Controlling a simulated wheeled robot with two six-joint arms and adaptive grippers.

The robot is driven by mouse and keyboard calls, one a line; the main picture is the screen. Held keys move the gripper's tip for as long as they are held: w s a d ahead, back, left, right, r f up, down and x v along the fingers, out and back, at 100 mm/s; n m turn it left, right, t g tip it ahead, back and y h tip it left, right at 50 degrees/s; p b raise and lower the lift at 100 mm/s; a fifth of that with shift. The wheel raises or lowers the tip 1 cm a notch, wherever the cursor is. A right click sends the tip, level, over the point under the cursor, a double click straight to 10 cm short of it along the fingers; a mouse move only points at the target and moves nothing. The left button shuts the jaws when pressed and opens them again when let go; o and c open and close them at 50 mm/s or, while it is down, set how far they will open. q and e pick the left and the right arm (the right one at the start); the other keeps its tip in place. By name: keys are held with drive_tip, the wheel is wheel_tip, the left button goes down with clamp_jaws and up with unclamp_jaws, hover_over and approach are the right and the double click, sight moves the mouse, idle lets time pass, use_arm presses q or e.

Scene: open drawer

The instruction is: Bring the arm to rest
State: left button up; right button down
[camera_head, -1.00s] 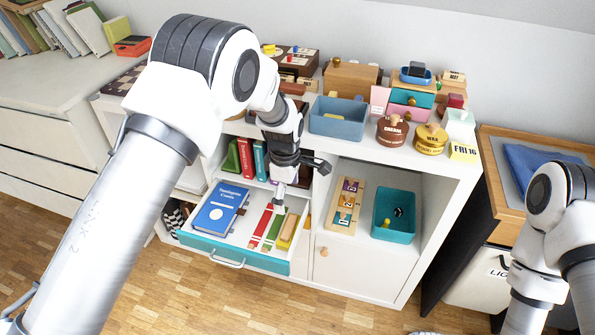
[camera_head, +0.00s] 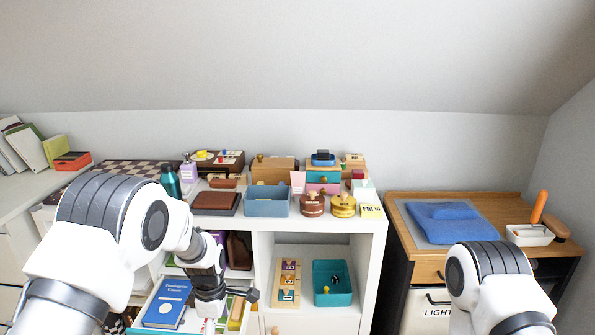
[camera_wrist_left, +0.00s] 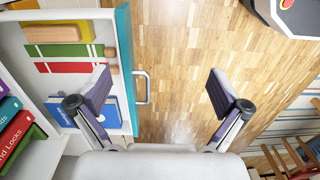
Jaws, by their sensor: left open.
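My left gripper (camera_wrist_left: 160,92) is open and empty, its two fingers spread wide in the wrist view. In the head view my left gripper (camera_head: 209,312) hangs at the open drawer, between a blue book (camera_head: 168,303) and a yellow block (camera_head: 236,314). The drawer's teal front (camera_wrist_left: 126,55) and metal handle (camera_wrist_left: 142,88) show in the wrist view, with the handle between the fingers in the picture, apart from both.
Above the drawer, the white cabinet top holds a blue bin (camera_head: 268,201), stamps and small boxes. An open shelf holds a teal bin (camera_head: 331,283). A wooden desk (camera_head: 411,225) with a blue cloth stands right. Wooden floor (camera_wrist_left: 185,60) is clear before the drawer.

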use_arm(q)
drive_tip(key=s+a+f+m+g, duration=0.1)
drive_tip(key=s+a+f+m, duration=0.1)
drive_tip(key=s+f, duration=0.65)
drive_tip(key=s+a+f+m+g, duration=0.2)
drive_tip(key=s+f, duration=0.1)
drive_tip(key=s, duration=1)
drive_tip(key=s+a+f+m+g, duration=0.1)
drive_tip(key=s+a+f+m, duration=0.1)
drive_tip(key=s+f, duration=0.6)
drive_tip(key=s+r+m+t, duration=0.1)
drive_tip(key=s+r+m, duration=0.2)
drive_tip(key=s+m, duration=0.3)
wheel_tip(320, 180, up, 19)
drive_tip(key=w+m+t+p, duration=0.2)
drive_tip(key=m+p, duration=0.3)
drive_tip(key=p, duration=1.2)
drive_tip(key=shift+w+a+f+t+p, duration=0.2)
drive_tip(key=shift+a+t+p, duration=0.15)
drive_tip(key=shift+t, duration=0.35)
use_arm(e)
wheel_tip(320, 180, up, 17)
drive_tip(key=shift+w, duration=0.35)
drive_tip(key=shift+r, duration=0.15)
